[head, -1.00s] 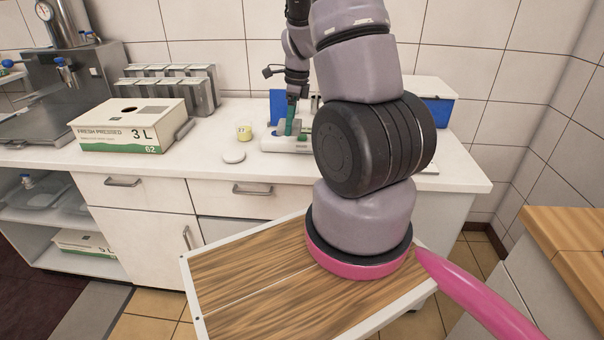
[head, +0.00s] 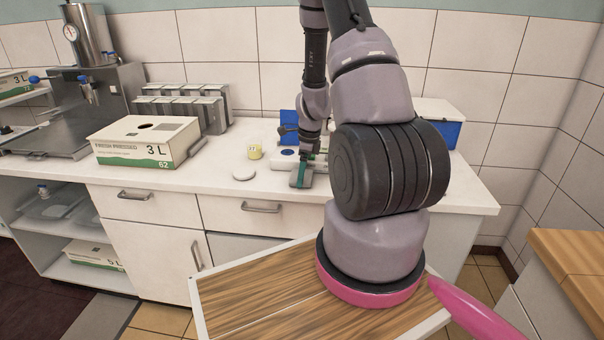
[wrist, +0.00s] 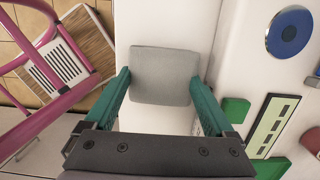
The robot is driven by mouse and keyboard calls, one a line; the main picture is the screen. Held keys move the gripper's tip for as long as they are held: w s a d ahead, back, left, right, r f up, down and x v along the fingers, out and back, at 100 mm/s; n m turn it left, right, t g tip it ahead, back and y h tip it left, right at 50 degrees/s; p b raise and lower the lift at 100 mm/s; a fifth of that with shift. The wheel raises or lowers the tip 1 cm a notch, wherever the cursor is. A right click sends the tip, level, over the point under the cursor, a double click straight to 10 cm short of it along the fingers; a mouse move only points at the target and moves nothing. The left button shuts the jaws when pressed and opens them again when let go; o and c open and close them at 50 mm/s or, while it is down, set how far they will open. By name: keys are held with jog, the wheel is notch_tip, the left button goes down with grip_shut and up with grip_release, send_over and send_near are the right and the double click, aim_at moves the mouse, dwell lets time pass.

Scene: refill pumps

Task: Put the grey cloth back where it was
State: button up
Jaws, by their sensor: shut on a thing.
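The grey cloth (wrist: 163,75) is a flat, roughly square piece between the two teal fingers of my gripper (wrist: 160,80) in the wrist view. The fingers press on its left and right edges, and my gripper is shut on it. In the head view my gripper (head: 302,176) points down by the front edge of the white counter (head: 215,182). The cloth is too small there to make out clearly. How high it is held above the counter cannot be told.
A blue container (head: 447,134) is behind my arm.

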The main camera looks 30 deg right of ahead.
jog(key=shift+f, duration=0.1)
jog(key=o, duration=1)
notch_tip(320, 180, up, 12)
jog(key=s+d, duration=0.1)
jog(key=d, duration=0.1)
notch_tip(320, 180, up, 17)
jog(key=n+t+y, duration=0.1)
jog(key=n+t, duration=0.2)
jog(key=n, duration=0.6)
send_over(307, 175)
jog(key=s+a, duration=0.4)
jog(key=a, duration=0.4)
jog(key=s+a+r+n+t, duration=0.1)
jog(key=s+a+r+n, duration=0.1)
jog(key=s+r+n, duration=0.2)
jog(key=s+a+r+n+t, duration=0.1)
jog(key=s+a+r+n, duration=0.1)
jog(key=s+r+n, duration=0.2)
jog(key=s+a+r+n+t, duration=0.1)
jog(key=s+a+r+n, duration=0.1)
jog(key=s, duration=0.4)
jog(key=shift+s+a+r+n, duration=0.1)
jog(key=shift+a+r+n, duration=0.1)
jog(key=shift+r+n, duration=0.3)
jog(key=shift+s+a+r+n, duration=0.1)
jog(key=shift+a+r+n, duration=0.1)
jog(key=shift+r+n, duration=0.25)
